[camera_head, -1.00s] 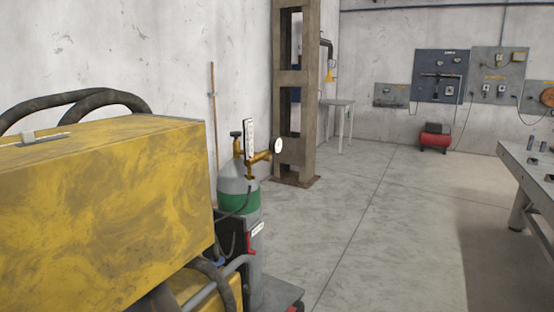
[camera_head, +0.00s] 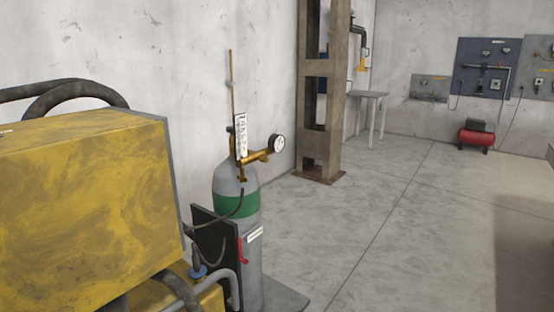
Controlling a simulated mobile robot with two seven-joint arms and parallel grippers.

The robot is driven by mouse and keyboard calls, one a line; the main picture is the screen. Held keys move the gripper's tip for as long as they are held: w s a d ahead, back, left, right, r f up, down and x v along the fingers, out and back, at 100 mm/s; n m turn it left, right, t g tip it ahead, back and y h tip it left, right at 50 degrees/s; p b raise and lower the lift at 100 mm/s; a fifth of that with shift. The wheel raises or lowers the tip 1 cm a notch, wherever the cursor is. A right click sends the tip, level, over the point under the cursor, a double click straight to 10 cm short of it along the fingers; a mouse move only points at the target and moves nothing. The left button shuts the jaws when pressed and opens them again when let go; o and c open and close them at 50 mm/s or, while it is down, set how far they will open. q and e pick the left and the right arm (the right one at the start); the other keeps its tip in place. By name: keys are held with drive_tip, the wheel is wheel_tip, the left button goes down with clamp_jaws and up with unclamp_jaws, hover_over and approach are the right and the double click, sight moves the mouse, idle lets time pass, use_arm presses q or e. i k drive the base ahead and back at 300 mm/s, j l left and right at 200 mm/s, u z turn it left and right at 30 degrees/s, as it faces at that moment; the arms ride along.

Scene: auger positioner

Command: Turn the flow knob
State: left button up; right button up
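A grey gas cylinder (camera_head: 233,182) with a green band stands on a cart in the middle of the view. A brass regulator (camera_head: 255,156) sits on its top. The regulator carries a round white gauge (camera_head: 277,144) and an upright scaled flow tube (camera_head: 241,136). A flow knob cannot be told apart clearly at this size. Neither of my grippers shows in the view.
A large yellow machine (camera_head: 85,205) with dark hoses fills the left, close to the cylinder. A rusty steel column (camera_head: 320,95) stands behind. A grey side table (camera_head: 368,96) and a red compressor (camera_head: 476,136) are at the back. The concrete floor (camera_head: 400,235) on the right is clear.

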sight(264, 158)
drive_tip(key=i+l, duration=0.2)
drive_tip(key=l, duration=0.15)
drive_tip(key=i+l+u, duration=0.1)
drive_tip(key=i+l, duration=0.15)
drive_tip(key=l, duration=0.15)
drive_tip(key=i+l, duration=0.2)
drive_tip(key=l, duration=0.15)
drive_tip(key=i+l, duration=0.2)
drive_tip(key=l, duration=0.2)
drive_tip(key=u, duration=0.05)
